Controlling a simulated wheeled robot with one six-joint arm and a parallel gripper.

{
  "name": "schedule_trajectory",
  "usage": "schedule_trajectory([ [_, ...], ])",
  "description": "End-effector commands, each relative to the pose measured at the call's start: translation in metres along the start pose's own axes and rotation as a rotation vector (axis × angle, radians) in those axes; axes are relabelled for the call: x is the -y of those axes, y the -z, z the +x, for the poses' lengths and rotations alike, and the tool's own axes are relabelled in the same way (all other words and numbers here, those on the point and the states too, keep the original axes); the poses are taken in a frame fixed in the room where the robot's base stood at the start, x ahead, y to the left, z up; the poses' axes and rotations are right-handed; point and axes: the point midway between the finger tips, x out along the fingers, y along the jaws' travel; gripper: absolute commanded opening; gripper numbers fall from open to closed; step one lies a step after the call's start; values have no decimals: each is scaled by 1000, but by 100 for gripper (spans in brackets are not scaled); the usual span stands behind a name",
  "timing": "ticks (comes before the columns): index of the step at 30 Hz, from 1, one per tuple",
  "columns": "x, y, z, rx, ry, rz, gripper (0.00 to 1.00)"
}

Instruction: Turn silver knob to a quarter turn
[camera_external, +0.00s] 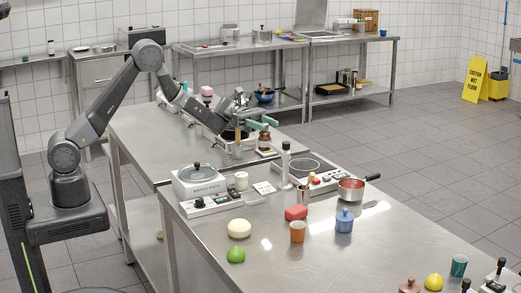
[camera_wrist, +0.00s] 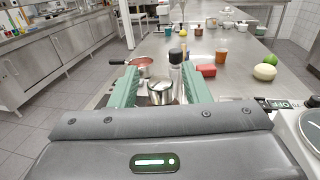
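In the external view a white appliance with a lidded pot (camera_external: 200,182) has a front control panel (camera_external: 222,205). A dark knob (camera_external: 198,202) is on it, with smaller details too small to read. Part of this panel, with an "OFF" mark (camera_wrist: 284,104) and a dark knob (camera_wrist: 313,101), shows at the right edge of the wrist view. My gripper (camera_external: 268,128) is above the back table, left of the hob.
The front table's right middle is mostly clear.

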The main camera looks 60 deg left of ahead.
Motion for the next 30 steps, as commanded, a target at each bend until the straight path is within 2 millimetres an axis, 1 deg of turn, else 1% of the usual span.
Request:
schedule_trajectory([
  [5, 0, 1, -4, 0, -1, 0, 43],
  [8, -1, 2, -14, 0, -2, 0, 43],
  [11, -1, 2, -34, 0, -5, 0, 43],
  [15, -1, 2, -67, 0, -5, 0, 43],
  [21, -1, 2, -109, 0, -4, 0, 43],
  [25, -1, 1, -127, 0, -3, 0, 43],
  [30, 0, 0, -137, 0, 0, 0, 43],
])
